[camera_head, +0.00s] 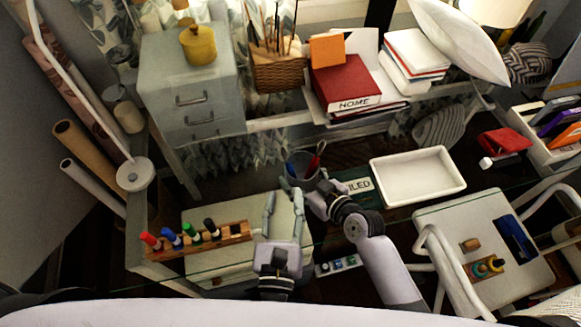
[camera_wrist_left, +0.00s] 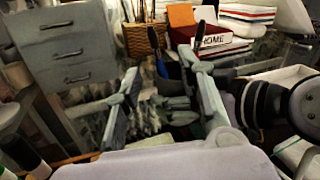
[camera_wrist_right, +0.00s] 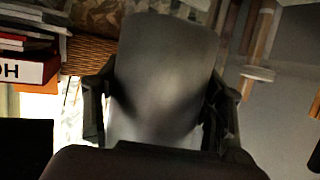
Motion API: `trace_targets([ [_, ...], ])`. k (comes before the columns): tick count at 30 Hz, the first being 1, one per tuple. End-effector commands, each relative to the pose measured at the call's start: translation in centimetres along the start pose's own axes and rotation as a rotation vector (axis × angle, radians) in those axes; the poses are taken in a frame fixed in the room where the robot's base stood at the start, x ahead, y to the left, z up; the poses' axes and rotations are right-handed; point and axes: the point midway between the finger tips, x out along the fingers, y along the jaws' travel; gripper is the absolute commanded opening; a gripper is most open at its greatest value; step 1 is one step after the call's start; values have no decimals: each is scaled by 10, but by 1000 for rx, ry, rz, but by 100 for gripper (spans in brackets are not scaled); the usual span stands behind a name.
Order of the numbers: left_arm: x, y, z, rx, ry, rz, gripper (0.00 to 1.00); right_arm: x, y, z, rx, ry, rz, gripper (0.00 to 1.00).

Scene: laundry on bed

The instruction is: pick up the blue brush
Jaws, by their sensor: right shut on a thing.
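A dark grey cup (camera_head: 302,166) stands near the middle of the desk with brushes in it. The blue brush (camera_wrist_left: 162,68) sticks up out of the cup in the left wrist view; its blue also shows small at the cup's left side in the head view. My right gripper (camera_head: 323,190) is at the near side of the cup and shut on it. In the right wrist view a blurred grey surface, which looks like the cup (camera_wrist_right: 165,70), fills the space between its fingers. My left gripper (camera_head: 284,200) is open and empty, in front of and left of the cup.
A marker rack (camera_head: 205,240) stands at left. A white tray (camera_head: 455,183) lies right of the cup. A shelf with grey drawers (camera_head: 190,75), a wicker basket (camera_head: 278,75) and a red HOME book (camera_head: 345,82) stands behind. My two arms are close together.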

Motion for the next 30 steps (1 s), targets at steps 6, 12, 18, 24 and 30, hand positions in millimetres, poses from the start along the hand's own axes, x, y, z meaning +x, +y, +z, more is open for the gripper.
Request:
trace_targets([
  [6, 32, 4, -1, -10, 0, 17, 36, 0, 0, 0, 0, 0, 0, 36],
  [12, 60, 4, -1, -7, 2, 13, 36, 0, 0, 0, 0, 0, 0, 36],
  [18, 75, 5, 0, -6, 1, 14, 36, 0, 0, 0, 0, -1, 0, 36],
  [24, 106, 8, 0, -6, 1, 13, 36, 0, 0, 0, 0, 0, 0, 36],
  [30, 118, 8, -1, -5, 5, 11, 36, 0, 0, 0, 0, -1, 0, 36],
])
